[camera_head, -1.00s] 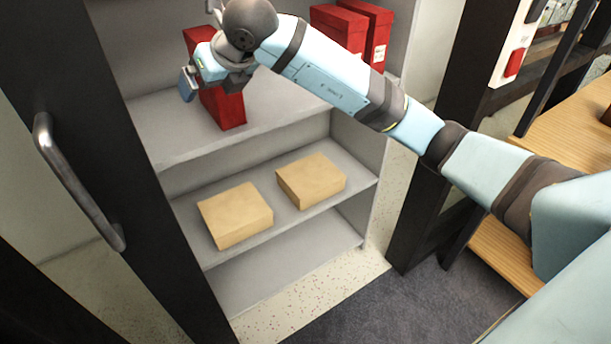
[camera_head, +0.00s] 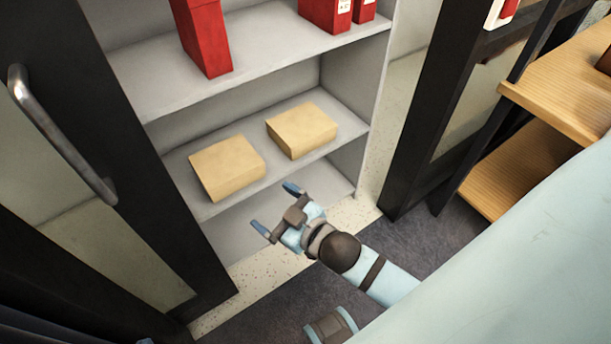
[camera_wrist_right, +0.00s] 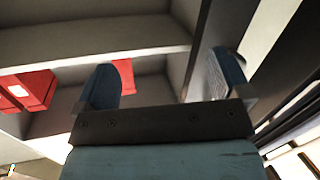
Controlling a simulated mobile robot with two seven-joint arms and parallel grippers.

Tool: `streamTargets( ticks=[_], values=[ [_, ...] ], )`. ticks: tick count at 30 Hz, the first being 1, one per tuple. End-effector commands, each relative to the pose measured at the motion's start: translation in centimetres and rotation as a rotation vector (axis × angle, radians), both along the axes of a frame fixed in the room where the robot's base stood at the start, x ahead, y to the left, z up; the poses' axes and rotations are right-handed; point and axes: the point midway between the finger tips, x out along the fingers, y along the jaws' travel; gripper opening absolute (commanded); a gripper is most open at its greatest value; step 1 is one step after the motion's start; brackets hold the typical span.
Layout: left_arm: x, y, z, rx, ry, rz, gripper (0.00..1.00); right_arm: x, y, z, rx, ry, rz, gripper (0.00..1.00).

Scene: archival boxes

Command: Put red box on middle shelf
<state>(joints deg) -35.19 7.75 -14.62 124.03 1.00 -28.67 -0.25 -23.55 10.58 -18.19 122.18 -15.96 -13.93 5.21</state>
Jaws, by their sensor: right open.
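A tall red box (camera_head: 202,38) stands upright on the upper visible shelf (camera_head: 168,80) of a grey cabinet, left of two other red boxes (camera_head: 325,12) (camera_head: 364,8) with white labels. Its top is cut off by the frame. My right gripper (camera_head: 277,209) is open and empty, low in front of the cabinet near its bottom compartment, apart from every box. The right wrist view shows its two spread fingers (camera_wrist_right: 165,78) with nothing between them. Red boxes (camera_wrist_right: 32,88) show beyond them there, but which ones I cannot tell. My left gripper is not in view.
Two tan boxes (camera_head: 227,166) (camera_head: 302,129) lie on the shelf below. The visible bottom compartment (camera_head: 240,235) looks empty. A dark door with a metal handle (camera_head: 62,135) stands open at left. A wooden shelf unit (camera_head: 560,80) is at right.

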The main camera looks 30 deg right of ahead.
Motion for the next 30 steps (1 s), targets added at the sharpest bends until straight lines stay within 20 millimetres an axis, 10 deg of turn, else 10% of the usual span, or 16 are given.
streamTargets(
  ticks=[4, 12, 20, 30],
  values=[
    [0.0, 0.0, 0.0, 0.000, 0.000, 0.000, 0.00, -5.7, -1.1, -6.1, 0.091, 0.321, -0.056, 0.95],
    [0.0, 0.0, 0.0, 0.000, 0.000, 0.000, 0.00, -8.9, -1.3, -8.7, 0.135, 0.480, -0.067, 0.95],
    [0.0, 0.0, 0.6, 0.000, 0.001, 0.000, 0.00, -8.9, -1.3, -8.1, 0.135, 0.477, -0.067, 0.95],
    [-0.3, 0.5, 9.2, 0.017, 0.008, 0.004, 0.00, -9.2, -1.9, 0.2, 0.118, 0.487, -0.077, 0.95]
  ],
)
